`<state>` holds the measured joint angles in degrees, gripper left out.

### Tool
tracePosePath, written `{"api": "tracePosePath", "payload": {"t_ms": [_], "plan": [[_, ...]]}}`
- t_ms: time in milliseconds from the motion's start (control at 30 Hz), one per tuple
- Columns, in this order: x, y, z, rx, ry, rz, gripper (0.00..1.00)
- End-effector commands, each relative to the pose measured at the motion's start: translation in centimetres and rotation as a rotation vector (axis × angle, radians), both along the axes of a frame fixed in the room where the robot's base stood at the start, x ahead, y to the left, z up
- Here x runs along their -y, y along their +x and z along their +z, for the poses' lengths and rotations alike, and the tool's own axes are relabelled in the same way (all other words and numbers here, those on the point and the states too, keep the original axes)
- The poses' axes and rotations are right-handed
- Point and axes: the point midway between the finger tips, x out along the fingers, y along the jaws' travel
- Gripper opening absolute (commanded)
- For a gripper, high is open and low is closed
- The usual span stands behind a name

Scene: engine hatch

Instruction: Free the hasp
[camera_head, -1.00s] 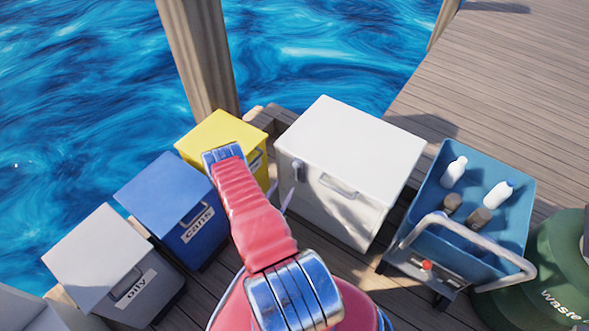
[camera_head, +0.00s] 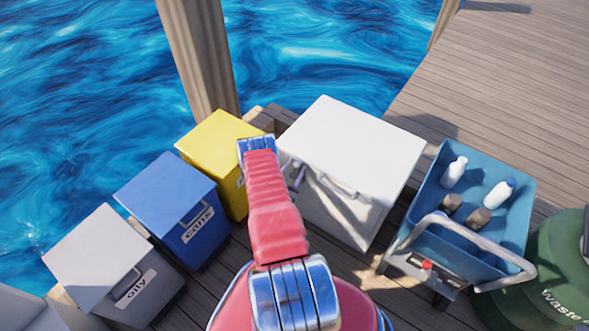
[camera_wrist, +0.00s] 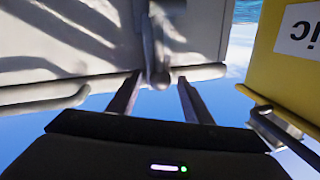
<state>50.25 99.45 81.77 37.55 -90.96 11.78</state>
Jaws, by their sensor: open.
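The white box (camera_head: 350,140) stands in the middle of the head view, its lid down. Its hasp (camera_wrist: 155,45) is a grey metal piece hanging on the box front, in the upper middle of the wrist view. My gripper (camera_wrist: 159,80) is open, with one finger on each side of the hasp's lower end. I cannot tell whether the fingers touch it. In the head view my fingers (camera_head: 292,172) are at the left part of the box front and largely cover the hasp. The box's bar handle (camera_head: 338,186) is just to their right.
Yellow (camera_head: 222,135), blue (camera_head: 165,195) and grey (camera_head: 95,250) bins stand to the left. A blue cart (camera_head: 470,215) with several bottles is at right, beside a green waste bin (camera_head: 560,265). A wooden post (camera_head: 200,60) rises behind. Open deck lies at upper right.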

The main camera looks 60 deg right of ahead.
Motion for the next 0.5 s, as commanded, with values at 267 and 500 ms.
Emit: {"api": "tracePosePath", "payload": {"t_ms": [267, 500], "plan": [[-0.02, 0.01, -0.01, 0.000, 0.000, 0.000, 0.42], [-0.04, 0.02, -0.01, 0.000, 0.000, 0.000, 0.25]]}}
